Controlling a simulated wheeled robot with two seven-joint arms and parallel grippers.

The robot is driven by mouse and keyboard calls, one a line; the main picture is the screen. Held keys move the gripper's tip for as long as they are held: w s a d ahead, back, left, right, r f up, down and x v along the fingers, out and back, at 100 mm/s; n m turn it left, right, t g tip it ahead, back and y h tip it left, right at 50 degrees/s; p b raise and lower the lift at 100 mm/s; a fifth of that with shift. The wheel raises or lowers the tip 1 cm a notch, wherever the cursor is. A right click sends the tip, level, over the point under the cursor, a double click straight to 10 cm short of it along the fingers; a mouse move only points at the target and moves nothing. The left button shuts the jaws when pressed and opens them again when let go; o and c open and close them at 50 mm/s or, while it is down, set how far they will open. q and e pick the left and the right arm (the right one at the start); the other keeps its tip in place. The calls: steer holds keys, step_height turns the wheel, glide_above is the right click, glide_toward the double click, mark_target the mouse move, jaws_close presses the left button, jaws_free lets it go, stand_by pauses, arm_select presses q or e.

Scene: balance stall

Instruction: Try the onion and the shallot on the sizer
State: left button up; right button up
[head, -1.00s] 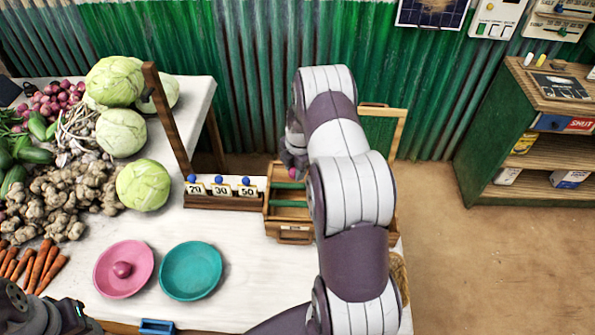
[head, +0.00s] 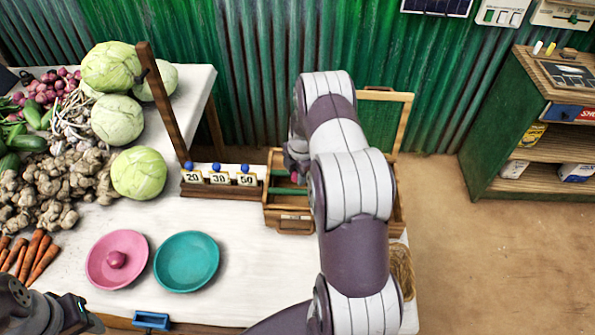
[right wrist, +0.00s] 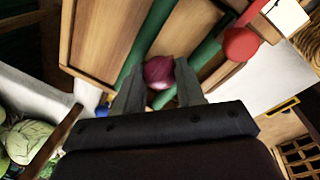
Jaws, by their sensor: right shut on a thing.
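The sizer (head: 290,217) is an open wooden box with green bars, standing at the table's back right. My right gripper (head: 294,172) is over it, largely hidden by my arm. In the right wrist view, its fingers (right wrist: 160,92) are shut on a purple-red bulb (right wrist: 159,72), which lies between two green bars (right wrist: 208,52); contact with them is unclear. I cannot tell whether this bulb is the onion or the shallot.
A teal dish (head: 186,262) is empty. A rack with cards 20, 30 and 50 (head: 219,179) and a wooden post (head: 163,105) stand left of the sizer. Cabbages (head: 139,173), ginger and carrots fill the table's left. A red knob (right wrist: 240,44) shows near the bars.

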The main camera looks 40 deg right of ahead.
stand_by(0.4)
steer(key=o, duration=1.7)
steer(key=shift+c, duration=0.2)
steer(key=shift+r+p, duration=2.1)
steer(key=shift+r, duration=1.45)
